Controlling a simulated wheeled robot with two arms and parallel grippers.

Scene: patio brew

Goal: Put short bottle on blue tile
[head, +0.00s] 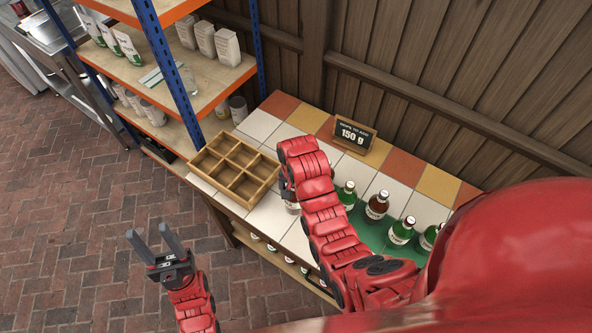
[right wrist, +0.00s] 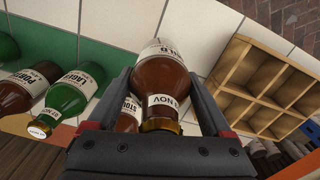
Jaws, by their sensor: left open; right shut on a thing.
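My right gripper (right wrist: 160,105) is shut on a brown bottle (right wrist: 165,80) with a white label and a gold cap. In the head view the right arm hides most of this gripper; a bit of the held bottle (head: 292,208) shows below it, by the crate. I cannot tell from its visible part how tall it is. My left gripper (head: 152,238) is open and empty above the brick floor, left of the counter. I cannot make out a blue tile; the visible counter tiles are white, orange and yellow.
A wooden divided crate (head: 254,200), empty, stands left of the held bottle. Green bottles (head: 401,231) and a brown bottle (head: 377,205) stand on a green mat (head: 372,235) to the right. A "150 g" sign (head: 353,136) stands at the back. A shelf rack (head: 185,85) rises behind left.

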